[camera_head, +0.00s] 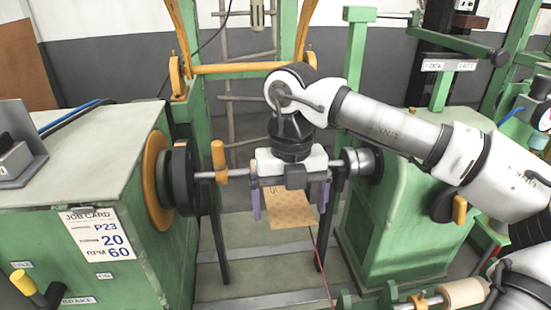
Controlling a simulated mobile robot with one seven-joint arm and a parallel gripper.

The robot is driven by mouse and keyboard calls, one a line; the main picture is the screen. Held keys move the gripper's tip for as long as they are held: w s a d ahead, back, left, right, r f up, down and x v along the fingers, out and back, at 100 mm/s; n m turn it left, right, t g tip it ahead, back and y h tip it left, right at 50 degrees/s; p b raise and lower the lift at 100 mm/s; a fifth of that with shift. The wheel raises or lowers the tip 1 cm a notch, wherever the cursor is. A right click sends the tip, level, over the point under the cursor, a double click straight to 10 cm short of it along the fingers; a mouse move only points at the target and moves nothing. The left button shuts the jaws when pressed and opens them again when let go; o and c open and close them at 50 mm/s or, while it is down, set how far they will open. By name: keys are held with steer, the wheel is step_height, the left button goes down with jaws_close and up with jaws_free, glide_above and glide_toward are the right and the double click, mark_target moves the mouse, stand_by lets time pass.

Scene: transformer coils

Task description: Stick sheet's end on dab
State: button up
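A tan paper-like sheet (291,213) hangs below the winding shaft at the centre, with dark marks near its upper left. My gripper (291,205) points down in front of the shaft. Its two purple fingers are wide apart, one near each side edge of the sheet. I cannot tell whether they touch the sheet. The gripper body hides the sheet's upper part and the middle of the shaft. No dab can be made out.
The shaft runs between a green cabinet (80,160) with an orange-rimmed wheel (152,180) at left and a green housing (395,225) at right. An orange handle (218,158) stands on the shaft. A thin red thread (322,262) runs down from the sheet area. A spool (462,293) sits lower right.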

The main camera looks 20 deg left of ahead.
steer(key=shift+r, duration=0.1)
step_height(320, 180, up, 14)
steer(key=b, duration=0.2)
steer(key=shift+w+a, duration=0.25)
steer(key=shift+w, duration=0.1)
steer(key=shift+s+f, duration=0.1)
steer(key=shift+f, duration=0.15)
